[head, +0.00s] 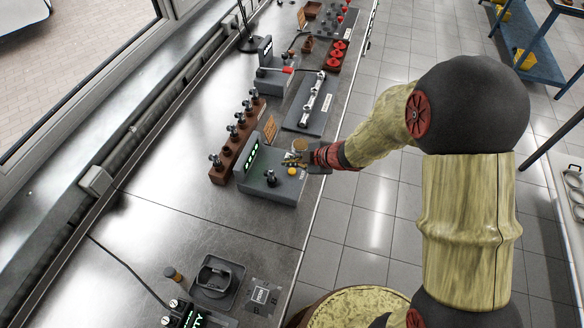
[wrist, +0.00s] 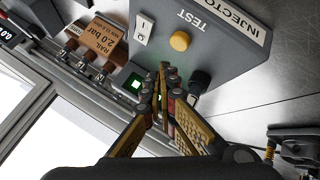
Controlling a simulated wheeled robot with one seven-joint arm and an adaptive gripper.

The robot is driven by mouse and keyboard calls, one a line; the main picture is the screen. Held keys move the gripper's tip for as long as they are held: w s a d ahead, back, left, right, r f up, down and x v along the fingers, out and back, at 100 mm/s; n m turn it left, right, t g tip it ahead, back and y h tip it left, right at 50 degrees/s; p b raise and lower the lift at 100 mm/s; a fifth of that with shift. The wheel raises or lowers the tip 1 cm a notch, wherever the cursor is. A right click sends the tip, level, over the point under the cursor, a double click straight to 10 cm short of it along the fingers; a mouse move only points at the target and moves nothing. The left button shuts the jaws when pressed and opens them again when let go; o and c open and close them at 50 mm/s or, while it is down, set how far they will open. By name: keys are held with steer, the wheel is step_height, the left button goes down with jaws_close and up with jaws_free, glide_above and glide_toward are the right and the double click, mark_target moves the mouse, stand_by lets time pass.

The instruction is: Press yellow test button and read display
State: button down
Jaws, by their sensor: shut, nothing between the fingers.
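The grey injector tester (head: 272,188) stands on the steel bench. It also fills the upper part of the wrist view (wrist: 220,45), with "INJECTO..." and "TEST" lettering. Its round yellow button (wrist: 180,40) is in plain sight there and shows small in the head view (head: 292,171). The green-lit display (head: 253,153) is on the tester's raised left edge; its characters are too small to read. My gripper (wrist: 164,70) is shut and empty, its fingertips over the tester and just short of the button in the picture. I cannot tell the gap. The head view also shows my gripper (head: 293,159).
A black-topped fitting (head: 271,177) stands upright on the tester, close to my fingers. A white rocker switch (wrist: 143,28) sits beside the button. A brown rack (head: 222,170) of several injectors stands behind.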

mark_target(291, 173)
steer(key=shift+r+p, duration=1.35)
steer(key=shift+r, duration=0.2)
